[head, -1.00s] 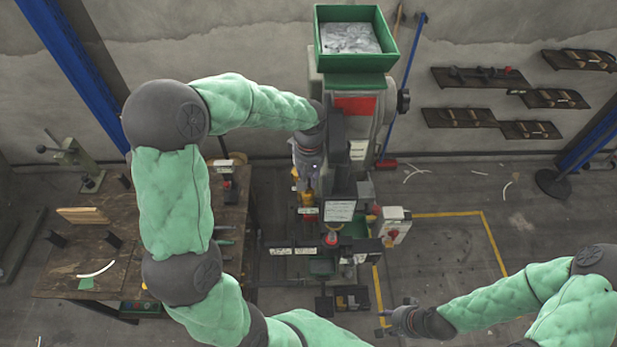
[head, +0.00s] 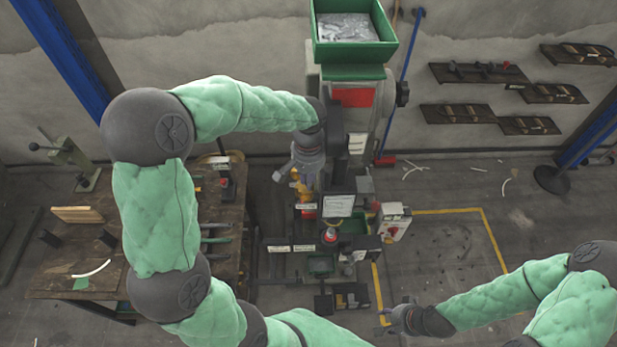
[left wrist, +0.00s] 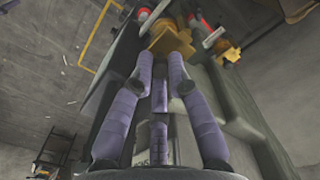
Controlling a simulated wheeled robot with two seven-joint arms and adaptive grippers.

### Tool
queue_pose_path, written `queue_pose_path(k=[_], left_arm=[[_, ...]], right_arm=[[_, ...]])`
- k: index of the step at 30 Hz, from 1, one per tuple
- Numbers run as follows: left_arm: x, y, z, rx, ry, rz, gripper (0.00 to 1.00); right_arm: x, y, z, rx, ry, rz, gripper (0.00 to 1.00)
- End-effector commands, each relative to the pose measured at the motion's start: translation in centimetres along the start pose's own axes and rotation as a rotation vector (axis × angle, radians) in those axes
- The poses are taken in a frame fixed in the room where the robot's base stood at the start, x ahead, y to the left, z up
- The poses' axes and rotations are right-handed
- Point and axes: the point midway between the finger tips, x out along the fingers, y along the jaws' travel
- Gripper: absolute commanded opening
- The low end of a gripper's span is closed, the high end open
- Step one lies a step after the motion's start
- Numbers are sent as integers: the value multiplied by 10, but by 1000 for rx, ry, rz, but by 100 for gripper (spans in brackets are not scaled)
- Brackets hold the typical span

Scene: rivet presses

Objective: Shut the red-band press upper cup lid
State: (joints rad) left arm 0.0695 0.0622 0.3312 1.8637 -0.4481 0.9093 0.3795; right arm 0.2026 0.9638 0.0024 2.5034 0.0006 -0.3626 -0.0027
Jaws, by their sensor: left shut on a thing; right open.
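The press (head: 340,75) with a red band (head: 352,97) stands in the middle of the head view. My left gripper (head: 292,178) is at its left side, partly hidden by its own hand. A yellow part (head: 299,186) shows at its fingers; I cannot tell for sure that it is the upper cup lid. In the left wrist view, the fingers of my left gripper (left wrist: 163,68) are closed against this yellow part (left wrist: 169,37). How far the lid is open is not clear. My right gripper (head: 402,317) is open and empty, low and right of the press.
A second yellow part (left wrist: 226,49) is close to the right of the fingers. A green hopper (head: 356,45) tops the press. A control box (head: 394,222) stands at its right.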

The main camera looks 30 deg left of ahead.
Motion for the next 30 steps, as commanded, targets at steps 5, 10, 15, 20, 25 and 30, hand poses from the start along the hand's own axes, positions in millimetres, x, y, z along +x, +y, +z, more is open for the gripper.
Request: queue_pose_path(k=[5,10,15,20,25,30], left_arm=[[2,0,2,24,-4,-1,0],[2,0,2,27,-4,-1,0],[2,0,2,26,-5,-1,0],[1,0,2,26,-4,-1,42],[1,0,2,25,-2,0,42],[-2,0,1,24,0,0,42]], right_arm=[[1,0,0,0,0,0,42],[1,0,0,0,0,0,42],[1,0,0,0,0,0,42],[1,0,0,0,0,0,42],[1,0,0,0,0,0,42],[1,0,0,0,0,0,42]])
